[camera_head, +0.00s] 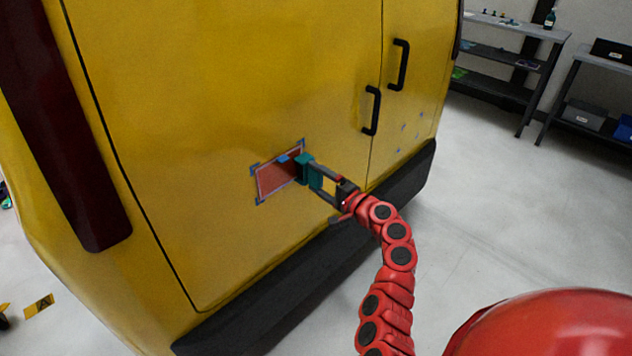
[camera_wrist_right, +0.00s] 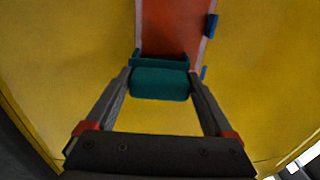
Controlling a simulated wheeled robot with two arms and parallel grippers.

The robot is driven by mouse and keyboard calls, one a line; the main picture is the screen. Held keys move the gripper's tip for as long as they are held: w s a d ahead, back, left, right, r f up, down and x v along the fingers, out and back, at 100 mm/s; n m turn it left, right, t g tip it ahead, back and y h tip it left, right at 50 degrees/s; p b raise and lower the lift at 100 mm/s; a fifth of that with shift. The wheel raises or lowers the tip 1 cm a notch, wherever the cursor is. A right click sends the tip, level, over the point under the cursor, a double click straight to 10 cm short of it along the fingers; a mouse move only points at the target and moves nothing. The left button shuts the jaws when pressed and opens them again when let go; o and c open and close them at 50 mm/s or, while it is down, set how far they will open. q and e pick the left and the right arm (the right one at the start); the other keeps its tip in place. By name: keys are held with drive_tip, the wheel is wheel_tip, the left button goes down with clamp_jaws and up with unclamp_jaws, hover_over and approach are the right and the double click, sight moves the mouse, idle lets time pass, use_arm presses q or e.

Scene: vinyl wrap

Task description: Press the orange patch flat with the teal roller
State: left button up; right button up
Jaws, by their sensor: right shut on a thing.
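The orange patch (camera_head: 275,179) is a red-orange rectangle with a pale border and blue corner marks on the yellow van door (camera_head: 230,90). It also shows at the top of the right wrist view (camera_wrist_right: 172,28). The teal roller (camera_head: 304,169) is at the patch's right edge; in the right wrist view (camera_wrist_right: 160,83) it lies across the patch's near end. Whether it touches the surface I cannot tell. My right gripper (camera_head: 317,178) is shut on the roller, its fingers on either side of it. My left gripper is not in view.
Two black door handles (camera_head: 371,110) stick out above and to the right of the patch. A black bumper (camera_head: 300,280) runs below the door. Grey shelves (camera_head: 500,70) stand at the back right. The floor to the right is clear.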

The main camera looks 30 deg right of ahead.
drive_tip(key=shift+w+d+b, duration=0.25)
drive_tip(key=shift+d+b, duration=0.05)
drive_tip(key=shift+d, duration=0.2)
drive_tip(key=v, duration=0.7)
idle(0.6)
drive_tip(key=s+a+f+m+h, duration=0.1)
drive_tip(key=s+a+f+h, duration=0.2)
drive_tip(key=a, duration=0.5)
drive_tip(key=s+a+f+m, duration=0.1)
drive_tip(key=s+a+f, duration=0.2)
drive_tip(key=a+f, duration=0.3)
drive_tip(key=s+a+f+m+h, duration=0.1)
drive_tip(key=s+a+f, duration=0.1)
drive_tip(key=s, duration=0.2)
drive_tip(key=s+a+f+t+h, duration=0.1)
drive_tip(key=s+a+f, duration=0.1)
drive_tip(key=s, duration=0.1)
drive_tip(key=shift+s+f+m+h, duration=0.25)
drive_tip(key=shift+s+m+h, duration=0.15)
